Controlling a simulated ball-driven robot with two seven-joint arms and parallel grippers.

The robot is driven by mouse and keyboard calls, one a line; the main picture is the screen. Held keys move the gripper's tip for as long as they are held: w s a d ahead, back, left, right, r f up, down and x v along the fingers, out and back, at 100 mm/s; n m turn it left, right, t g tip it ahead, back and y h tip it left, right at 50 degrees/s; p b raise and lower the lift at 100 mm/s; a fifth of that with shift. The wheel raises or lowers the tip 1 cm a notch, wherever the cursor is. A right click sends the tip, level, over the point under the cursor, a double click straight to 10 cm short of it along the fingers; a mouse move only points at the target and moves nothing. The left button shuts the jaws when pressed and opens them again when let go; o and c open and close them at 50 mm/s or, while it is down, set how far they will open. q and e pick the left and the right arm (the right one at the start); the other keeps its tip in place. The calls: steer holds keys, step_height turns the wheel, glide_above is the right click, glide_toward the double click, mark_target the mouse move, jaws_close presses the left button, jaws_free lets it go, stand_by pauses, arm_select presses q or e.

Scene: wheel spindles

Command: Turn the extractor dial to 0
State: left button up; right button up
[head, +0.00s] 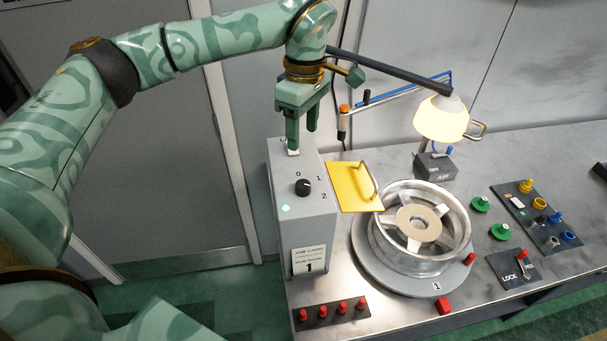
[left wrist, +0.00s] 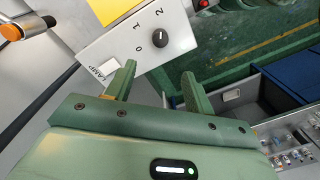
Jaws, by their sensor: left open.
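The extractor dial (head: 302,187) is a small black knob on the top face of a grey box (head: 318,225). Labels 0, 1 and 2 stand around it, and its light mark seems to point towards 1, though it is small. The dial also shows in the left wrist view (left wrist: 160,38), just beyond the fingertips. My left gripper (head: 302,140) is open and empty, pointing down over the far end of the box. A white lamp switch (left wrist: 109,71) is close to one finger in the left wrist view (left wrist: 158,72). My right gripper is not in view.
A yellow plate with a handle (head: 350,190) stands right beside the box. A spoked wheel (head: 435,255) sits on a round turntable. A lit lamp (head: 440,120) hangs behind it. Red pegs (head: 342,307) stand in front, and coloured knobs (head: 540,203) at the right.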

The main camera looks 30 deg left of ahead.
mark_target(302, 183)
arm_select(q)
steer(key=f, duration=0.4)
steer(key=f+p, duration=0.1)
steer(key=f, duration=0.8)
steer(key=shift+s+f, duration=0.25)
steer(key=shift+f, duration=0.1)
steer(key=c, duration=1)
